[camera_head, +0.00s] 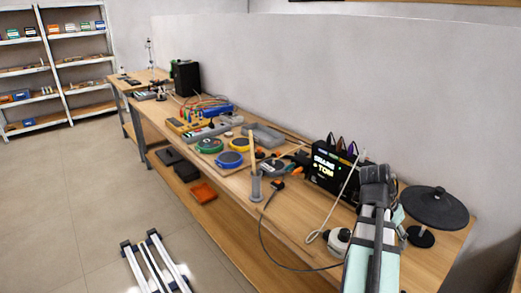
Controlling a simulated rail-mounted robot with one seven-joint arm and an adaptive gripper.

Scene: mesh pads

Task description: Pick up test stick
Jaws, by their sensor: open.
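A thin pale wooden stick (252,148), which looks like the test stick, stands nearly upright in a grey cylindrical holder (256,188) near the front edge of the workbench (236,183). My arm rises at the lower right, to the right of the stick and well apart from it. My gripper cannot be made out; only arm links show.
Round pads with green (210,146) and blue (229,159) rims lie left of the stick. A black display box (333,172) stands behind right. A black disc (434,207) is at the far right.

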